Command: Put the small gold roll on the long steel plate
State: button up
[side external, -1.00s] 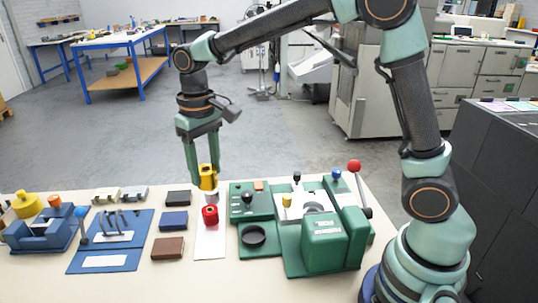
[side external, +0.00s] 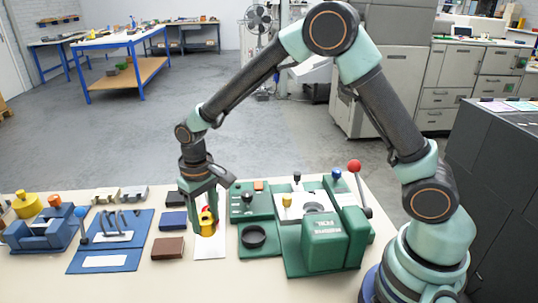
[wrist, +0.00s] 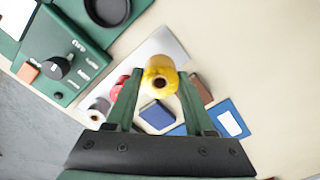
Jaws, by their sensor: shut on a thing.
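My gripper (side external: 207,222) is shut on the small gold roll (side external: 208,230), which it holds upright. In the wrist view the gold roll (wrist: 161,68) sits between my two fingertips, its hollow end facing the camera. The long steel plate (side external: 208,252) is a pale strip lying on the table. The gold roll is over the plate's near half; I cannot tell whether it touches. In the wrist view a red roll (wrist: 118,90) and a silver-grey roll (wrist: 97,111) stand on the plate (wrist: 172,44). In the side view my gripper mostly hides them.
A green press (side external: 325,235) with levers and a round dish stands close right of the plate. Dark, blue and brown blocks (side external: 168,248) lie close to its left. Farther left are a blue fixture (side external: 112,240) and a blue vise (side external: 40,232). The plate's near end is bare.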

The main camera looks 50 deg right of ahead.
aim_at(207, 232)
jog(key=shift+f, duration=2.35)
jog(key=shift+f, duration=0.15)
jog(key=o, duration=1.3)
jog(key=shift+c, duration=0.2)
notch_tip(207, 232, up, 12)
jog(key=shift+r, duration=0.15)
jog(key=s+d+r+t, duration=0.5)
jog(key=s+d+r, duration=0.6)
jog(key=s, duration=0.3)
jog(key=shift+s+d+t, duration=0.15)
jog(key=shift+d+t, duration=0.15)
jog(key=shift+d, duration=0.05)
